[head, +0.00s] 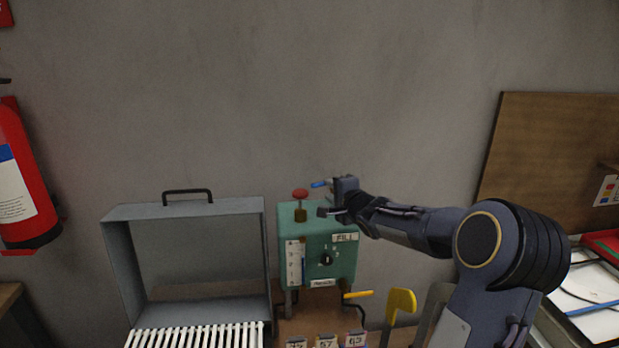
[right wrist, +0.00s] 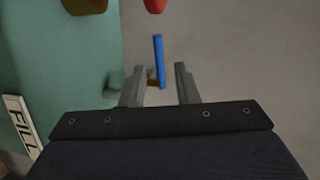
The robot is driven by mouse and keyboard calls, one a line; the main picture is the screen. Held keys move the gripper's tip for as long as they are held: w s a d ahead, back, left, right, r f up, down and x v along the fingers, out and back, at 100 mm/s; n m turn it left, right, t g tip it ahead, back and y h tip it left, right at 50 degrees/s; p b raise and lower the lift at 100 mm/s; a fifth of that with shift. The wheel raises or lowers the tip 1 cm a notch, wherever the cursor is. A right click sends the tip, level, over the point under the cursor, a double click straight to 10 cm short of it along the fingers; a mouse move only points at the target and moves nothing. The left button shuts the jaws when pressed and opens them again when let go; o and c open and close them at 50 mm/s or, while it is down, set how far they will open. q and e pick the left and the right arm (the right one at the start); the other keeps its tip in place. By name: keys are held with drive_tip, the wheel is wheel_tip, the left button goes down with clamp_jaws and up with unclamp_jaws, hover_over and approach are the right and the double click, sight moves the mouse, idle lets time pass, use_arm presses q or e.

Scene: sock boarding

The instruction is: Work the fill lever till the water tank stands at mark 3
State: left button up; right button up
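The teal machine (head: 318,226) stands against the wall with a FILL label (head: 344,238) on its front. A white gauge strip (head: 295,262) with a blue part is at its left; its level is too small to read. The blue fill lever (head: 318,184) sticks out near the top right; it also shows in the right wrist view (right wrist: 159,58). My right gripper (head: 333,199) is open at the lever. In the right wrist view its fingers (right wrist: 159,86) stand apart on either side of the lever's lower end, with gaps visible. My left gripper is not in view.
A red knob (head: 300,194) tops the machine and a black dial (head: 326,258) sits on its front. Left is a grey frame (head: 185,211) with white slats (head: 195,336). A yellow-handled crank (head: 358,294) and a yellow part (head: 401,301) are below right. The wall above is clear.

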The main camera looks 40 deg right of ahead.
sight(322, 185)
drive_tip(key=x, duration=0.7)
drive_tip(key=shift+w+d+f, duration=0.15)
drive_tip(key=shift+w, duration=0.05)
clamp_jaws()
